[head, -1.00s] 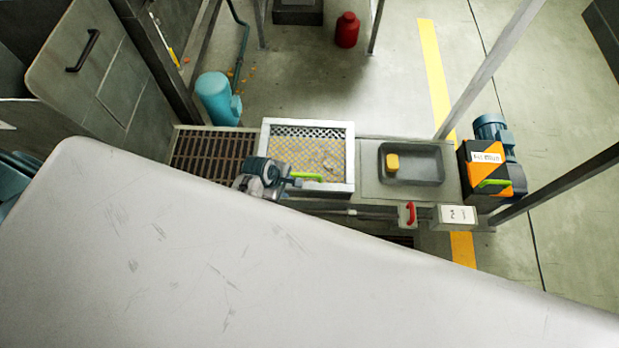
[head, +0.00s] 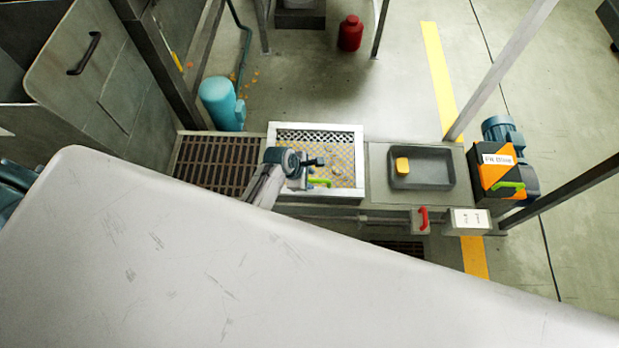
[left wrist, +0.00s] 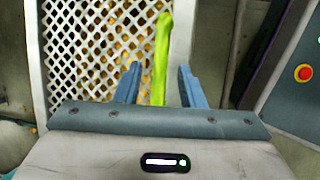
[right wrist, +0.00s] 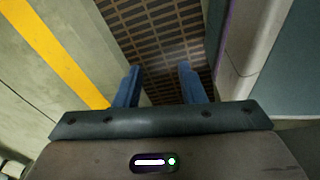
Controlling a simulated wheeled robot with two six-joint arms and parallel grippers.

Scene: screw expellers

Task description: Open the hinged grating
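The hinged grating (head: 343,134) is a white-framed lattice panel over yellowish material in the head view. It looks flat and closed. Its bright green handle (head: 320,183) is near the front edge, partly hidden by my left gripper. My left gripper (head: 316,161) is over the grating's left front part, with its fingers apart. In the left wrist view, the green handle (left wrist: 162,62) runs up between the two blue fingers (left wrist: 155,85), with gaps on both sides. The white lattice (left wrist: 95,50) is behind. My right gripper (right wrist: 157,88) is open and empty.
A brown slatted floor grate (head: 205,165) is left. A large pale surface (head: 200,260) hides the foreground.

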